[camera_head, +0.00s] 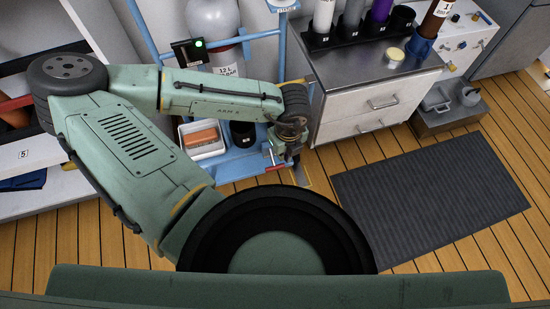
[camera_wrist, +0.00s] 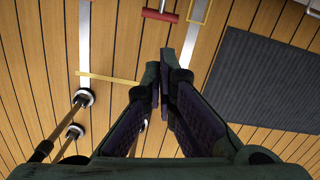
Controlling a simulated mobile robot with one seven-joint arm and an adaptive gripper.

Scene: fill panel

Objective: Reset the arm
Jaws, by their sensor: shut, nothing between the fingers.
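My arm shows green in the head view, bent out to the left and then back across to the right. My gripper (camera_head: 292,158) hangs at its end, in front of the blue cart (camera_head: 238,165) and left of the grey-topped cabinet. In the wrist view my gripper (camera_wrist: 160,82) points down over the wooden floor. Its two dark fingers meet near their tips, with nothing held between them. No object touches the fingertips in the wrist view.
A cabinet (camera_head: 372,100) with cylinders on top stands at the right. A dark mat (camera_head: 430,193) lies on the wooden floor. The cart carries a white bin (camera_head: 205,148) and a grey tank (camera_head: 213,18). A shelf (camera_head: 30,160) stands at the left. A red-handled bar (camera_wrist: 160,15) shows beyond the fingers.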

